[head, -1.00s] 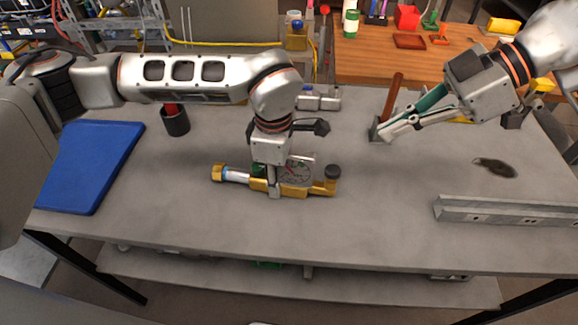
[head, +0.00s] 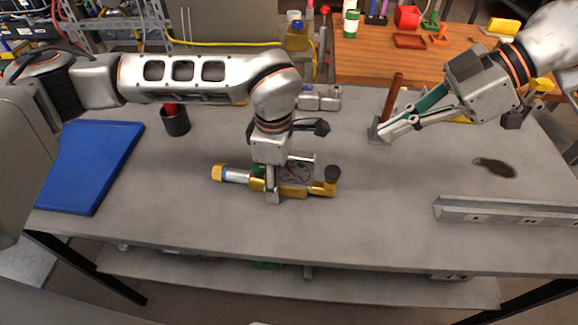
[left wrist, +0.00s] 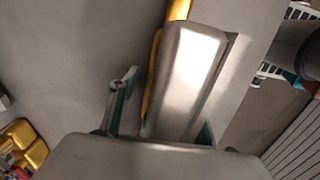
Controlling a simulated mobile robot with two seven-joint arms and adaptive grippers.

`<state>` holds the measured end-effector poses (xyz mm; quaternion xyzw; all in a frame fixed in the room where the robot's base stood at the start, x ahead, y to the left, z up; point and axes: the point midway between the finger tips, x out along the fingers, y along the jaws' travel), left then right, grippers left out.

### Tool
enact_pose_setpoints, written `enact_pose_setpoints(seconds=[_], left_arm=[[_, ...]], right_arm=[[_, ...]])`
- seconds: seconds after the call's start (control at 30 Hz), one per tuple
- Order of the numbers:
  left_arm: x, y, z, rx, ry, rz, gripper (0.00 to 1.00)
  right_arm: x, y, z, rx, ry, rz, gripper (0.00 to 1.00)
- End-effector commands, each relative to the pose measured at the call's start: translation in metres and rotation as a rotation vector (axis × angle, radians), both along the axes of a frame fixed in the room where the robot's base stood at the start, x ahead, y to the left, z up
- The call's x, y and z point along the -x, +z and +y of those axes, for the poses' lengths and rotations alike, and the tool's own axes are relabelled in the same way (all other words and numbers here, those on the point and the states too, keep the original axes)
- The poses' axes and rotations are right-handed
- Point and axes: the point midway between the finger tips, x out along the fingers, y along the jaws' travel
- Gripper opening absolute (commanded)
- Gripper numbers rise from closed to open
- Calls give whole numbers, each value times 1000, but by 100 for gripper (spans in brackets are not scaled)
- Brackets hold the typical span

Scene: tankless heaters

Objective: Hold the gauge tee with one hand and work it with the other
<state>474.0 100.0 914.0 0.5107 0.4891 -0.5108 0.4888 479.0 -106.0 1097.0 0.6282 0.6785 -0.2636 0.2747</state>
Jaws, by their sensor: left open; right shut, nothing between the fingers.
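The gauge tee (head: 325,188) lies on the grey bench, a brass body with a silver left section, a gold left end, a dark cap at the right and a round dial. My left gripper (head: 284,185) points down over its middle with open fingers around or beside the body. They partly hide the body and dial. In the left wrist view, brass (left wrist: 152,80) shows beside a large grey finger (left wrist: 188,80); contact is unclear. My right gripper (head: 388,130) is shut and empty, well right of the tee, above the bench.
A tool with an upright brown handle (head: 393,95) stands behind my right gripper. A blue mat (head: 90,165) lies left, with a dark cup (head: 175,122) nearby. A metal channel (head: 505,212) lies right. Bench space in front of the tee is clear.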

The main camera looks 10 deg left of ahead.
Motion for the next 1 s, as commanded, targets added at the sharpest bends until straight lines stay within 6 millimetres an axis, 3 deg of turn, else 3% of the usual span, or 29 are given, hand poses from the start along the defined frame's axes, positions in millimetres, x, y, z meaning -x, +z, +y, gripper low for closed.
enact_pose_setpoints(seconds=[0.17,0.5,0.7,1.0], left_arm=[[-1,12,0,1,0,-5,47],[-1,78,0,0,0,-5,47],[-1,108,0,0,1,-2,47],[0,120,0,0,0,1,47]], right_arm=[[0,0,0,0,0,0,0],[0,0,0,0,0,0,0],[0,0,0,0,0,0,0],[0,0,0,0,0,0,0]])
